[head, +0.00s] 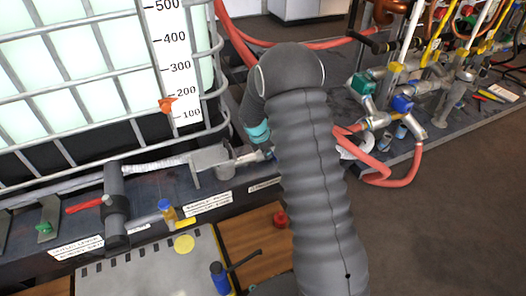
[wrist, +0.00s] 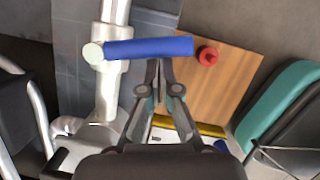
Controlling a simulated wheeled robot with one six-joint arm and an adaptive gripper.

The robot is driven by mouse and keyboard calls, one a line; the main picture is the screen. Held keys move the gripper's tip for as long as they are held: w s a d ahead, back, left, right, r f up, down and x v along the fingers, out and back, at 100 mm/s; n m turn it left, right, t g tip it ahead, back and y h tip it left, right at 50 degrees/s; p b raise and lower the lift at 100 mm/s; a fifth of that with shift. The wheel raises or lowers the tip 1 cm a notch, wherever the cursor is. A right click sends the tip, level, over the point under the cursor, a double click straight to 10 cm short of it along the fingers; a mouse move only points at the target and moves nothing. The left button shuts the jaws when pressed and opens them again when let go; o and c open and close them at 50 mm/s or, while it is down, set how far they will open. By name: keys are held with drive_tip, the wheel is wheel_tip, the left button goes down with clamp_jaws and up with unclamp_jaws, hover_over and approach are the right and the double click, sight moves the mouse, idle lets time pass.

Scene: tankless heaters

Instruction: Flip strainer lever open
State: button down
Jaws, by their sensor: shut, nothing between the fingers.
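A blue lever handle (wrist: 150,48) lies across the upper middle of the wrist view. Its left end joins a round pale pivot on a silver pipe fitting (wrist: 108,85). I take this as the strainer lever, though no label shows in that view. My gripper (wrist: 158,65) is shut and empty, with its fingertips at the lower edge of the blue handle. I cannot tell whether they touch it. In the head view my arm hides the gripper and this lever.
A red knob (wrist: 207,56) stands on a wooden panel (wrist: 225,80) right of the handle, with a yellow bar (wrist: 190,125) below. The head view shows a caged tank (head: 75,65) at left, red hoses (head: 385,180) and valves at right, and open floor (head: 450,220).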

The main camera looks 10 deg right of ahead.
drive_tip(key=shift+w+d+r+p, duration=0.1)
drive_tip(key=shift+w+d+p, duration=0.05)
drive_tip(key=shift+d+p, duration=0.45)
drive_tip(key=shift+w+d+r+p, duration=0.1)
drive_tip(key=shift+w+d+p, duration=0.05)
drive_tip(key=shift+d+p, duration=0.4)
drive_tip(key=w+d+n+p, duration=0.3)
drive_tip(key=w+d, duration=0.1)
drive_tip(key=w, duration=0.1)
drive_tip(key=shift+f+t, duration=0.2)
drive_tip(key=shift+t, duration=0.2)
drive_tip(key=shift+w+d, duration=0.1)
